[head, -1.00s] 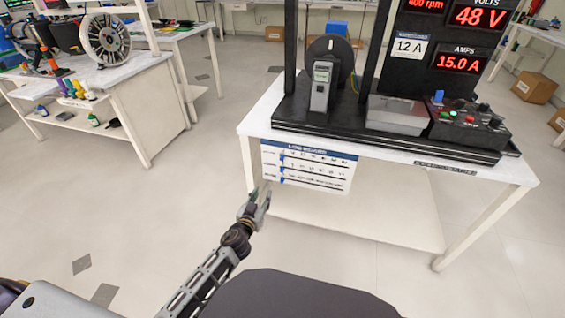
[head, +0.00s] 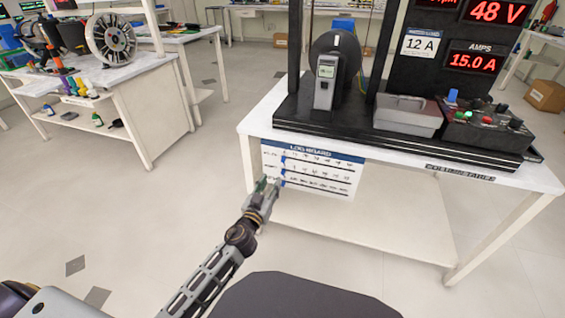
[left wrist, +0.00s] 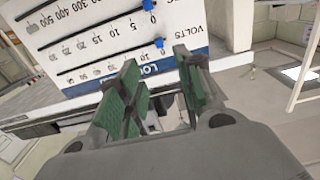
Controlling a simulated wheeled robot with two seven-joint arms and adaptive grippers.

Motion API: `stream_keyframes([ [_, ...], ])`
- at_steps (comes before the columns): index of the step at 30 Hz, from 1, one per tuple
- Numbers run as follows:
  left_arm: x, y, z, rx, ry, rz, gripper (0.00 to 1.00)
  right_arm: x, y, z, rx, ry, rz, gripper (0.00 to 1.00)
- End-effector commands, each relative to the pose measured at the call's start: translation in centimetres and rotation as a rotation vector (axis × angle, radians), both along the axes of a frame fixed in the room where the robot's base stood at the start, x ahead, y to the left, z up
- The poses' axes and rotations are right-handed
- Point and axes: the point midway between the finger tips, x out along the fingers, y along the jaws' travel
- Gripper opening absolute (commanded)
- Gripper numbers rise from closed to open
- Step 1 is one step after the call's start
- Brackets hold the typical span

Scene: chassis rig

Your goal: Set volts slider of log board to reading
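The log board (head: 318,168) hangs on the front of the bench under a dark blue header; it shows upside down in the left wrist view (left wrist: 100,40). It carries number rows with blue sliders at their low ends. The volts slider (left wrist: 159,42) is beside the VOLTS label, near the zero end of its track. My left gripper (head: 266,187) is just in front of the board's lower left. In the wrist view its green-padded fingers (left wrist: 157,62) are open and apart, with the volts slider just beyond the gap. The volts display (head: 497,12) reads 48 V. My right gripper is not in view.
The bench (head: 390,165) holds a dark rig, a grey box (head: 408,115) and a control box (head: 485,128). The amps display (head: 472,61) reads 15.0 A, and a card (head: 422,43) reads 12 A. Another workbench (head: 140,95) stands left. Floor is clear between them.

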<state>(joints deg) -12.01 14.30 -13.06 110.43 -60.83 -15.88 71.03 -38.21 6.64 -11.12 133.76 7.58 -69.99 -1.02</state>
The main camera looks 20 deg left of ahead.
Motion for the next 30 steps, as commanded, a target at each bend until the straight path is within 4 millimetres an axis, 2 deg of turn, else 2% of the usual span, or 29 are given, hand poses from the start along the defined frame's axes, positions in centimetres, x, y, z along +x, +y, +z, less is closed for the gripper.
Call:
stream_keyframes([
  [11,0.8,-0.1,0.0,0.0,0.0,-0.001,0.36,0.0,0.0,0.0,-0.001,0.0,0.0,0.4],
  [30,5.2,-0.2,0.0,0.001,0.0,0.0,0.36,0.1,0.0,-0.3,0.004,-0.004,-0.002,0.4],
])
